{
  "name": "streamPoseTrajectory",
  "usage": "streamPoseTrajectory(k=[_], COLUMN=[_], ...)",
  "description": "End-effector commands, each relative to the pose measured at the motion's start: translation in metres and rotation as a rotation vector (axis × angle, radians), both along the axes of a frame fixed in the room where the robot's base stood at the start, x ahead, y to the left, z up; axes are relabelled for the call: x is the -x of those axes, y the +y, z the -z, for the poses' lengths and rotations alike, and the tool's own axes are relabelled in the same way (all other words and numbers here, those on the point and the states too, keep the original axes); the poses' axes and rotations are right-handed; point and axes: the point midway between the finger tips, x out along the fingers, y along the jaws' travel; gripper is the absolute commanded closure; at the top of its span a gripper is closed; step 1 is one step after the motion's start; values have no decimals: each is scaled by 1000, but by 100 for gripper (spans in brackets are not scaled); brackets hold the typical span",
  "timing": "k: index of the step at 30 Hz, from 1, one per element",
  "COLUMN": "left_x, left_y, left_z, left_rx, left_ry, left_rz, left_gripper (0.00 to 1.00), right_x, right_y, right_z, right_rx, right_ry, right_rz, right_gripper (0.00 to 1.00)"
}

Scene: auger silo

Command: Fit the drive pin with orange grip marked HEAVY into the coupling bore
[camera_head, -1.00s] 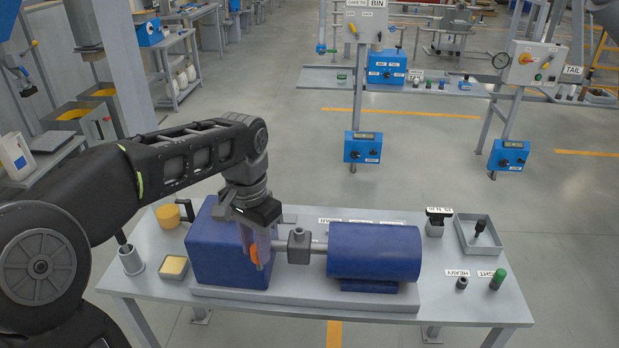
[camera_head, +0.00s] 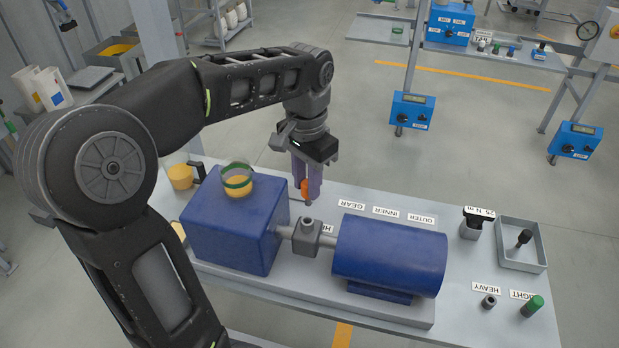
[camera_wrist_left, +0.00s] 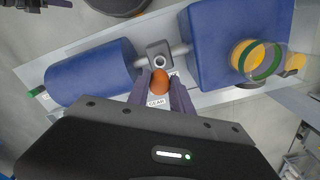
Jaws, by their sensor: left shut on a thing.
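My left gripper (camera_head: 307,180) is shut on the drive pin with the orange grip (camera_head: 305,188). The pin hangs upright, its grey lower end short of the coupling in the picture; its exact height is unclear. The grey coupling (camera_head: 308,237) sits on the shaft between the blue gearbox (camera_head: 232,225) and the blue motor (camera_head: 390,255). In the left wrist view the orange grip (camera_wrist_left: 160,76) lies between the fingers, just beside the coupling (camera_wrist_left: 153,48), whose round bore faces the camera. Any marking on the pin cannot be read. My right gripper is not in view.
A round yellow thing with a green ring (camera_head: 237,180) is on the gearbox. At the right are an empty-looking HEAVY holder (camera_head: 489,301), a green-gripped pin (camera_head: 532,306) and a grey tray (camera_head: 540,262).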

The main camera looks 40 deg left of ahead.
Motion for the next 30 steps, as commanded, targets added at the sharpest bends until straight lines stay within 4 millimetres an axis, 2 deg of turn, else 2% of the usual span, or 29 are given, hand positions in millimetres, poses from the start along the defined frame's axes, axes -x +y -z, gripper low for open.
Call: streamPoseTrajectory(k=[4, 18, 30], left_x=[4, 3, 3], left_y=[0, 1, 1], left_z=[0, 40, 42], left_rx=[0, 0, 0], left_ry=[-1, 0, 0], left_rz=[-15, -14, -13], left_gripper=[100, 100, 100], right_x=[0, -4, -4], right_y=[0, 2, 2], right_z=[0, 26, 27], right_rx=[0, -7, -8], right_ry=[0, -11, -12], right_rz=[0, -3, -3], right_gripper=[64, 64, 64])
